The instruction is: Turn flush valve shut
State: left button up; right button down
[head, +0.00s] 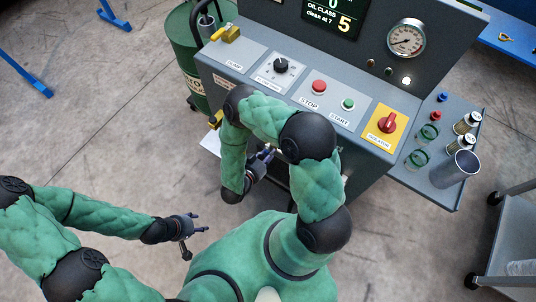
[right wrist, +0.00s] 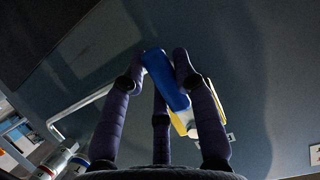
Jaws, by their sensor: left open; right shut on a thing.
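The flush valve's blue lever handle (right wrist: 168,85) shows in the right wrist view, in front of the grey panel, with a yellow part (right wrist: 178,122) below it. My right gripper (right wrist: 163,58) is closed around this blue handle, its purple fingers on either side. In the head view my right gripper (head: 266,155) is low at the front of the grey machine, partly hidden by my arm; the valve itself is hidden there. My left gripper (head: 197,222) is open and empty above the floor, away from the machine.
The console (head: 255,62) carries a yellow valve handle (head: 228,33), a black knob (head: 281,65), red STOP and green START buttons, and a red isolator (head: 388,122). A side shelf (head: 440,190) holds jars and a metal cup (head: 456,168). A green drum (head: 185,55) stands left.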

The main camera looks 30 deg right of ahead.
jog(key=shift+w+a+r+m+t+y, duration=0.1)
jog(key=shift+w+a+m+t+y, duration=0.1)
jog(key=shift+w+m+t, duration=0.45)
jog(key=shift+w+a+r+m+t+y, duration=0.2)
jog(key=shift+w+m+t, duration=0.3)
jog(key=shift+m, duration=0.4)
jog(key=shift+w+a+r+m+t, duration=0.1)
jog(key=shift+w+a+m+t, duration=0.15)
jog(key=shift+w+m+t, duration=0.4)
jog(key=shift+s, duration=0.15)
jog(key=c, duration=0.9)
grip_release()
jog(key=shift+c, duration=0.2)
jog(key=v, duration=1.2)
